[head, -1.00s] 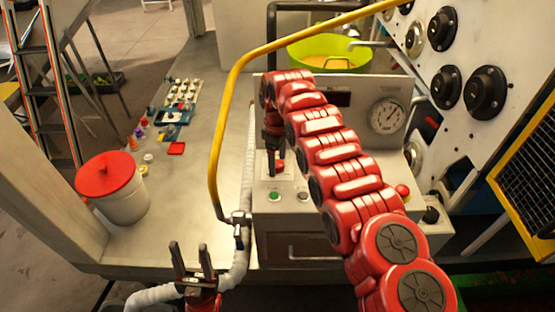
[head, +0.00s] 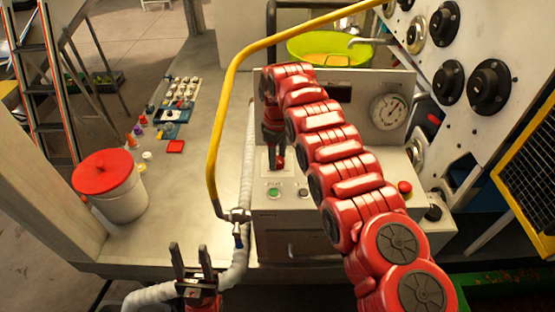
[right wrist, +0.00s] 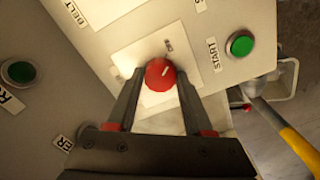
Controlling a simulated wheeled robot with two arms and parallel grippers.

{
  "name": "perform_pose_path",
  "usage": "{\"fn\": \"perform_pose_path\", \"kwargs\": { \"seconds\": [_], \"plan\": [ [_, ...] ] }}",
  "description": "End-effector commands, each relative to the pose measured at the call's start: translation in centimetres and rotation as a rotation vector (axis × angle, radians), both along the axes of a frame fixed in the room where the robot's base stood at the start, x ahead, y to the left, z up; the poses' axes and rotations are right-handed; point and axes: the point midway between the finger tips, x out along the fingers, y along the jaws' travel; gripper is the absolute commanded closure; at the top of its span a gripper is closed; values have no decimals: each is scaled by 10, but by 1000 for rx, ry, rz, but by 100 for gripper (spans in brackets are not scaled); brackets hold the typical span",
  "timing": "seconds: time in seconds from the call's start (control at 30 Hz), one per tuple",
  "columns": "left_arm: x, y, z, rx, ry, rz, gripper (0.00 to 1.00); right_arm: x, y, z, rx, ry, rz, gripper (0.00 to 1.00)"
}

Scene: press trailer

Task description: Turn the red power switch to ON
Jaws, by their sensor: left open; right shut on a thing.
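The red power switch (right wrist: 160,74) is a round knob with a short white mark on a pale plate (right wrist: 128,57) on the control box. In the right wrist view its white mark slants toward the upper right, near a small label (right wrist: 169,46) too small to read surely. My right gripper (right wrist: 160,77) is shut on the knob, one finger on each side. In the head view my right gripper (head: 276,164) points down at the box top and hides the knob. My left gripper (head: 191,256) is open and empty, in front of the bench, left of the box.
The control box (head: 300,222) has a green button (head: 273,192), a red button (head: 405,187) and a gauge (head: 388,111). A yellow bar (head: 222,120) arches between my grippers. A white bucket with a red lid (head: 103,174) stands on the bench at left.

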Motion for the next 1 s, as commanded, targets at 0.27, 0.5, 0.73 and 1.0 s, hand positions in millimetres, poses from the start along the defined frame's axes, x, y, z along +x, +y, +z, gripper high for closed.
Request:
{"fn": "perform_pose_path", "kwargs": {
  "seconds": [0.27, 0.5, 0.73, 1.0],
  "plan": [
    [0, 0, -24, 0, 0, 0, 50, 0, 1, -3, 1, -2, -243, 100],
    [0, 0, -28, 0, 0, 0, 50, 0, 1, 0, 1, -2, -472, 100],
    [0, 0, -29, 0, 0, 0, 50, 1, 0, 0, 0, -3, -691, 100],
    [0, 0, -29, 0, 0, 0, 50, 1, 1, 1, 0, -2, -946, 100]
  ]
}}
